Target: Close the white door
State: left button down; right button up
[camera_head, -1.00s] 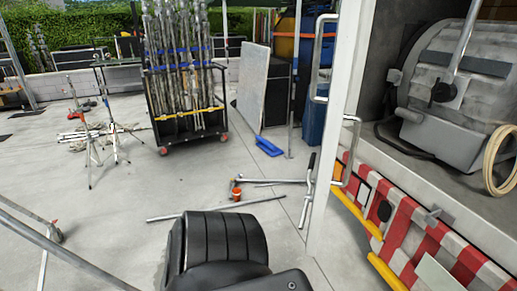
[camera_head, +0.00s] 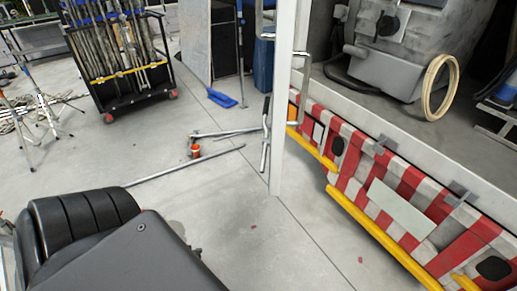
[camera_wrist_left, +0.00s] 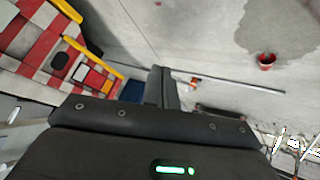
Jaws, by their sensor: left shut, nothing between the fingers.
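The white door (camera_head: 284,110) stands open in the head view, seen nearly edge-on as a tall narrow panel beside the truck's cargo opening. Metal handle bars (camera_head: 303,85) stick out from it. My left gripper (camera_wrist_left: 162,88) shows in the left wrist view with its dark fingers shut and empty over the concrete floor. In the head view my black left arm fills the lower left, apart from the door; its fingertips cannot be made out there. My right gripper is not in view.
The truck's red-and-white striped tail (camera_head: 375,195) with yellow bars (camera_head: 370,222) borders the right. Inside sit a grey case (camera_head: 395,65) and a coiled cable (camera_head: 437,88). A pole cart (camera_head: 115,60), tripod and metal pipe (camera_head: 185,165) are on the left. Floor before the door is mostly clear.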

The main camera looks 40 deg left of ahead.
pick_arm(q)
jog(key=w+a+r+n+t, duration=0.25)
jog(key=w+r, duration=0.25)
jog(key=r, duration=0.5)
jog(key=w+a+r+n+t, duration=0.25)
jog(key=w+r, duration=0.25)
jog(key=r, duration=0.4)
jog(key=w+d+r+n+t+h, duration=0.15)
jog(key=d+r, duration=0.25)
jog(key=r, duration=0.4)
jog(key=w+d+r+t+h, duration=0.2)
jog(key=d+r+h, duration=0.1)
jog(key=r, duration=0.6)
jog(key=w+d+r+n+t+h, duration=0.15)
jog(key=d+r, duration=0.25)
jog(key=r, duration=0.4)
jog(key=w+d+p, duration=0.1)
jog(key=w+d, duration=0.3)
jog(key=w, duration=0.8)
jog(key=shift+d, duration=0.25)
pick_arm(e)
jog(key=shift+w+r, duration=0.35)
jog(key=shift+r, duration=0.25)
